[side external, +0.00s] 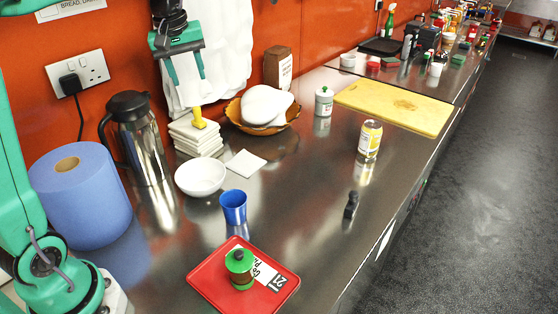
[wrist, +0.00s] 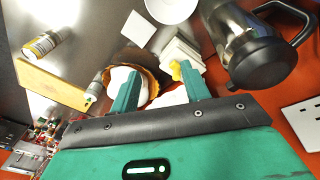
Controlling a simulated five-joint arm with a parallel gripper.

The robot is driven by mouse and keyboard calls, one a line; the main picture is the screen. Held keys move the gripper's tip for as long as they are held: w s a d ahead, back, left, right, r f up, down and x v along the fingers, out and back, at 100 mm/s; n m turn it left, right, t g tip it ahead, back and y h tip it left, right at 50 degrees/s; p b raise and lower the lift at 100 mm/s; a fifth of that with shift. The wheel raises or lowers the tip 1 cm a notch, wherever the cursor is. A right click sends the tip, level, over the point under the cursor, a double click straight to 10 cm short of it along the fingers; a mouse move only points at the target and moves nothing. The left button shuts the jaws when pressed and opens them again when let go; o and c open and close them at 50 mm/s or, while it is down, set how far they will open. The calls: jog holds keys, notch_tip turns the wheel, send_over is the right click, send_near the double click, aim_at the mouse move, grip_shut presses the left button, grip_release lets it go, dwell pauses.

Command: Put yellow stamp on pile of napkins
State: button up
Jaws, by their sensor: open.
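The yellow stamp (side external: 198,118) stands upright on top of the pile of napkins (side external: 196,138), which is a neat white stack near the wall. My gripper (side external: 187,80) hangs above the stamp and is apart from it, with its jaws open and empty. In the wrist view, the stamp (wrist: 177,70) shows beyond my gripper (wrist: 160,85), close to the right finger's tip. The pile of napkins (wrist: 182,50) is partly hidden behind that finger and the stamp.
A steel jug (side external: 134,140) and a white bowl (side external: 200,178) stand close to the pile. A basket (side external: 285,124) with white bread is to its right. A single napkin (side external: 245,164) lies flat nearby. A blue cup (side external: 233,207) and red tray (side external: 205,284) are in front.

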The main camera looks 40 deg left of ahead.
jog(key=s+d+f+m+t, duration=0.1)
jog(key=s+d+f+m, duration=0.1)
jog(key=s, duration=0.5)
jog(key=s+d+f+m+t, duration=0.1)
jog(key=s+d+f+m, duration=0.1)
jog(key=s+d+m, duration=0.3)
jog(key=s+d+f+m+t, duration=0.1)
jog(key=s+d+f+m, duration=0.1)
jog(key=s, duration=0.7)
jog(key=shift+d+m+h, duration=0.3)
jog(key=shift+d+m, duration=0.6)
jog(key=shift+d, duration=0.3)
